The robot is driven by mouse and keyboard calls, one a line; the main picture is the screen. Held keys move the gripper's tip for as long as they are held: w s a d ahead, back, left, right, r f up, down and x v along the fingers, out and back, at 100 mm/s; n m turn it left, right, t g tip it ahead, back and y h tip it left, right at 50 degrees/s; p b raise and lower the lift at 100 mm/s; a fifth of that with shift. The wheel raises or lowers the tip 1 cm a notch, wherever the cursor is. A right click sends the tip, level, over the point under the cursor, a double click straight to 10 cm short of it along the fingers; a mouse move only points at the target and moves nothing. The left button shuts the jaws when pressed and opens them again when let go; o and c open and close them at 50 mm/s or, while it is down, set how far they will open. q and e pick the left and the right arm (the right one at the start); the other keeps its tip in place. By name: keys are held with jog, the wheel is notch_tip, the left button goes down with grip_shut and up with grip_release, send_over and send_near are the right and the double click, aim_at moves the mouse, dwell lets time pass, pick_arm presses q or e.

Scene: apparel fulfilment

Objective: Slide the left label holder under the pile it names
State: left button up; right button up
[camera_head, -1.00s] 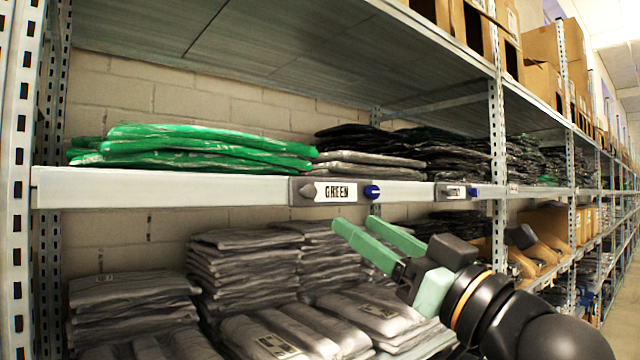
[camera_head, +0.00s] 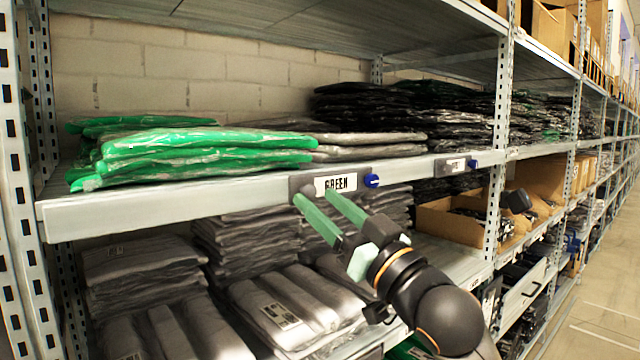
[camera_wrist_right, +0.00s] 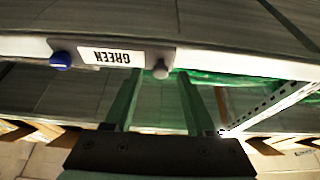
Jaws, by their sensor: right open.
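The left label holder (camera_head: 336,184), reading GREEN, sits on the front rail of the upper shelf, with a grey knob at its left end and a blue knob at its right. It is just right of the green pile (camera_head: 205,142), below the grey pile (camera_head: 370,145). My right gripper (camera_head: 314,197) is open, its green fingertips close to the holder's left part. In the right wrist view the holder (camera_wrist_right: 112,56) appears upside down, and the grey knob shows between the tips of my gripper (camera_wrist_right: 161,76). Contact cannot be told. My left gripper is out of view.
A second label holder (camera_head: 456,166) sits further right on the rail (camera_head: 200,202), before an upright post. Black bagged piles (camera_head: 410,105) lie behind it. Grey bagged piles (camera_head: 270,310) fill the shelf below. The rail left of the GREEN holder is clear.

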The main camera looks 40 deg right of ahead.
jog(key=shift+w+r, duration=0.2)
jog(key=shift+w, duration=0.3)
grip_shut()
dwell(1.2)
